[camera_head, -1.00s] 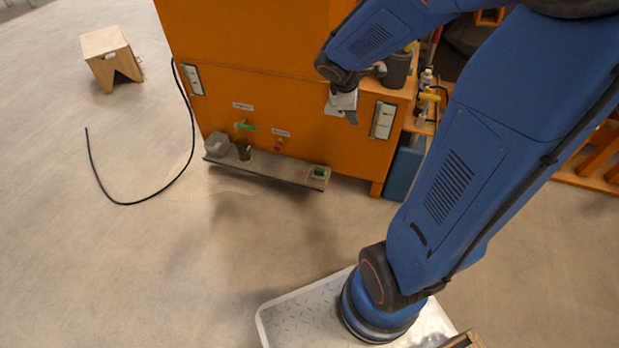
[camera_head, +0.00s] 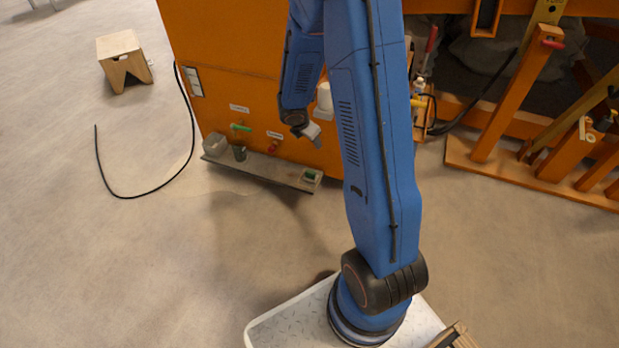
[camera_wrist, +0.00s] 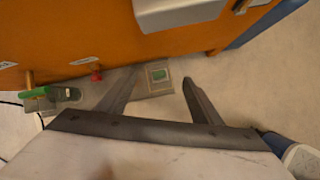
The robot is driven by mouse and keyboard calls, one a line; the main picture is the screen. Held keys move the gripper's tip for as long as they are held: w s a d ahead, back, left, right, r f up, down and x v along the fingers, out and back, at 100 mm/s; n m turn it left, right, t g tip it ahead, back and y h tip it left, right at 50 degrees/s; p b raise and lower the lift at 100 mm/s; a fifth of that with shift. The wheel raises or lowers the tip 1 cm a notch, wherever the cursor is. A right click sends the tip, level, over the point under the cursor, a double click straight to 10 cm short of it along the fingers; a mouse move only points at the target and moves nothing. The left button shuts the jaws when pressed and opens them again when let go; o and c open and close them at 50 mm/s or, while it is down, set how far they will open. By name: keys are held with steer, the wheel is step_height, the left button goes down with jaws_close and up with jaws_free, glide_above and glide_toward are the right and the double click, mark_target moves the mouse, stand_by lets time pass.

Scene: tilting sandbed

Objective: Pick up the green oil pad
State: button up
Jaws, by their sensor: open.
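The green oil pad (camera_head: 311,175) sits in a small pale tray at the right end of a grey shelf (camera_head: 262,168) low on the orange machine. In the wrist view the green pad (camera_wrist: 159,74) shows between and beyond my fingertips. My gripper (camera_wrist: 157,80) is open and empty, with its two dark fingers spread apart. In the head view my gripper (camera_head: 312,135) hangs above and behind the right end of the shelf, apart from the pad, and its fingers are hard to make out.
A grey box (camera_head: 215,146) and a dark cup (camera_head: 240,153) stand on the shelf's left part. A green-handled valve (camera_head: 240,127) and a red knob (camera_head: 270,147) stick out above the shelf. A black hose (camera_head: 150,193) lies on the floor at left. Floor before the shelf is clear.

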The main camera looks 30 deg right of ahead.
step_height(320, 180, down, 10)
steer(key=w+n+y, duration=0.1)
steer(key=n, duration=0.3)
glide_toward(311, 172)
steer(key=shift+g, duration=0.3)
steer(key=x, duration=0.5)
steer(key=shift+w+d, duration=0.1)
steer(key=shift+w, duration=0.3)
steer(key=shift+x, duration=2.6)
steer(key=shift+c, duration=0.3)
steer(key=c, duration=0.8)
steer(key=shift+c, duration=0.2)
steer(key=shift+r, duration=5)
